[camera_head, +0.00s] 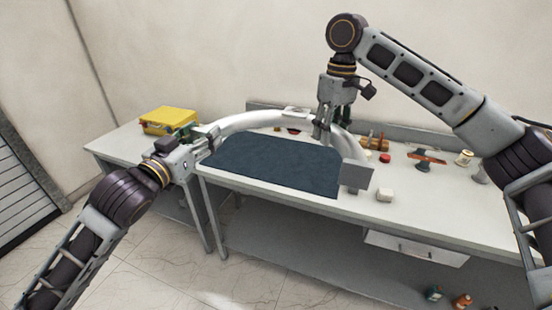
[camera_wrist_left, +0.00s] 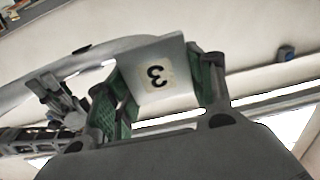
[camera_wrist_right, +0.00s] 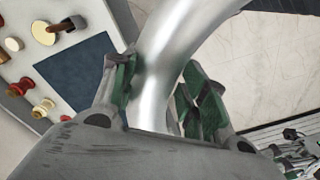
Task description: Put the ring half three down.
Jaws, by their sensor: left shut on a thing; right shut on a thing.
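The ring half three (camera_head: 252,121) is a silver half-ring with flat end plates, held above the workbench. My left gripper (camera_head: 207,140) is shut on its left end; the end plate (camera_wrist_left: 158,74) with the number 3 shows between the green fingers in the left wrist view (camera_wrist_left: 155,85). My right gripper (camera_head: 322,128) comes from above and is shut on the curved tube toward the right. The tube (camera_wrist_right: 165,65) runs between the fingers of my right gripper (camera_wrist_right: 160,95) in the right wrist view. The right end plate (camera_head: 356,178) hangs over the bench's front part.
A dark mat (camera_head: 275,164) lies on the white workbench (camera_head: 425,200), bare under the ring. To the right are a white block (camera_head: 385,195), a red-topped part (camera_head: 385,157), spools and a tool (camera_head: 427,158). A yellow case (camera_head: 169,120) stands on the left table.

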